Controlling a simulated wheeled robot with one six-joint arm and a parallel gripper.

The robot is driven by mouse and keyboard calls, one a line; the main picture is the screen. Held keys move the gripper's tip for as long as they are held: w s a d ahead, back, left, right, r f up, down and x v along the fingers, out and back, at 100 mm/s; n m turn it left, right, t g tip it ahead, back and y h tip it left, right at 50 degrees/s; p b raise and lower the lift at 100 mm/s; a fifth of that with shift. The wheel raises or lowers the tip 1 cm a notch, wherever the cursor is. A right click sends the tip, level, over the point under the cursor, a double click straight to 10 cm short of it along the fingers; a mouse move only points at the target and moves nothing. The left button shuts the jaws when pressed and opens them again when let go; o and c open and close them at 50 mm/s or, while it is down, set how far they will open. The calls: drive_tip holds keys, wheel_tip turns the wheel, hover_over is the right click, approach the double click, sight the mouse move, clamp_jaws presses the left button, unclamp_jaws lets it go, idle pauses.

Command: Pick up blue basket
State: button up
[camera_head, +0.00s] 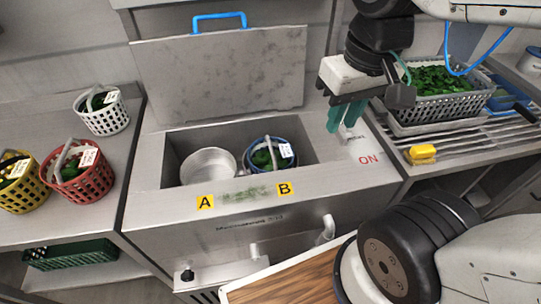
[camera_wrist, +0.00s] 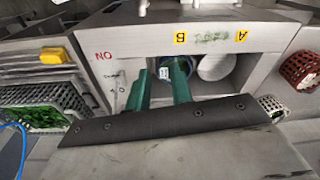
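The blue basket (camera_head: 252,158) sits inside the open wash tub, at the B side, with greens and a white tag in it. In the wrist view the blue basket (camera_wrist: 188,64) shows beyond my fingers, partly hidden by the right one. My gripper (camera_head: 342,125) has green fingers and is above the right side of the wash unit, to the right of the basket and apart from it. In the wrist view my gripper (camera_wrist: 160,82) has its fingers apart, with nothing held between them.
A round metal pot (camera_head: 208,165) stands left of the basket in the tub (camera_head: 310,153). The raised lid (camera_head: 220,75) stands behind. White (camera_head: 103,113), red (camera_head: 82,180) and yellow (camera_head: 25,190) baskets are on the left counter. A yellow block (camera_head: 422,153) and grey crate (camera_head: 440,108) are on the right.

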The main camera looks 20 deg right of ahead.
drive_tip(key=w+a+f, duration=0.2)
drive_tip(key=w+f, duration=0.1)
drive_tip(key=w, duration=0.3)
drive_tip(key=m+y, duration=0.1)
approach(271, 147)
drive_tip(key=s+r, duration=0.3)
drive_tip(key=shift+m, duration=0.3)
drive_tip(key=w+f, duration=0.1)
drive_tip(key=f, duration=0.4)
drive_tip(key=w+a+f, duration=0.1)
drive_tip(key=w+f, duration=0.1)
drive_tip(key=f, duration=0.3)
drive_tip(key=w+f, duration=0.1)
drive_tip(key=f, duration=0.4)
drive_tip(key=shift+w+a+f, duration=0.15)
drive_tip(key=shift+w, duration=0.1)
drive_tip(key=shift+c, duration=0.3)
clamp_jaws()
